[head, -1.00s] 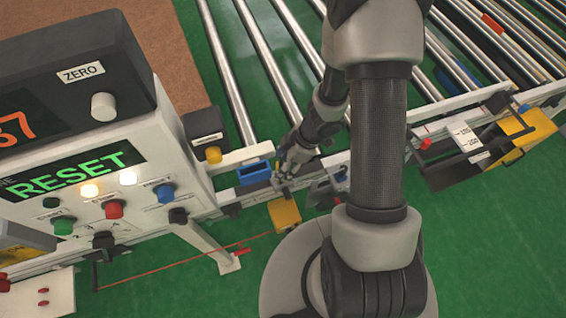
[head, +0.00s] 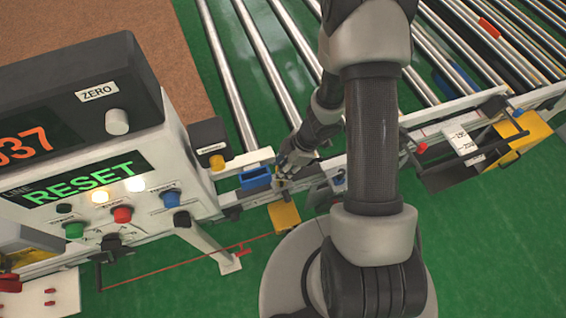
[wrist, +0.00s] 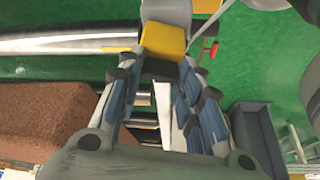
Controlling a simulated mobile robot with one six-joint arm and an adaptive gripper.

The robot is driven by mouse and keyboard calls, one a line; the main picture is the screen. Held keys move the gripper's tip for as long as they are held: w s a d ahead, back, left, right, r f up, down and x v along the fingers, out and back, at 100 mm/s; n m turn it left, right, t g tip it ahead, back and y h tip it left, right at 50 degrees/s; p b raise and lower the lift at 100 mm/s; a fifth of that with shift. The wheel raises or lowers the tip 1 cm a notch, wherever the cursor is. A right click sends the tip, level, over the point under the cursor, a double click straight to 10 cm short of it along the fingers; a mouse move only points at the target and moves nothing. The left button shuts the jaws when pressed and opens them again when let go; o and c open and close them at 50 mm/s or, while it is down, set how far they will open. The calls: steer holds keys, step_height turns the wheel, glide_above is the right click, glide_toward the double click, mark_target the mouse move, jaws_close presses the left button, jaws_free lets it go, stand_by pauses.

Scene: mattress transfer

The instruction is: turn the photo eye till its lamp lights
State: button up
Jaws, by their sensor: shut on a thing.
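My gripper (head: 283,181) is at the conveyor's near side rail, just right of a blue box. In the wrist view its two fingers (wrist: 163,72) close around a small dark part with a yellow block (wrist: 163,38) just beyond it. I take this small unit to be the photo eye, but the fingers hide much of it. In the head view a yellow block (head: 284,217) shows just below the fingertips. I cannot make out a lamp on the unit in either view.
A control panel (head: 95,175) with a green RESET display, lit lamps and coloured buttons stands at left. The blue box (head: 255,178) and a dark box with a yellow button (head: 217,162) are close to my gripper. Rollers (head: 270,80) lie behind; a yellow bracket (head: 524,135) is at right.

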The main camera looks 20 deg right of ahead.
steer(key=shift+r+n+g+p, duration=0.35)
steer(key=shift+n+p, duration=0.65)
steer(key=shift+p, duration=1.6)
steer(key=shift+w+f+n+g+p, duration=0.1)
steer(key=shift+f+n+g+p, duration=0.3)
steer(key=shift+p, duration=0.55)
steer(key=o, duration=1.1)
steer(key=shift+c, duration=0.2)
steer(key=shift+r, duration=0.1)
steer(key=v, duration=1.2)
steer(key=shift+d, duration=0.15)
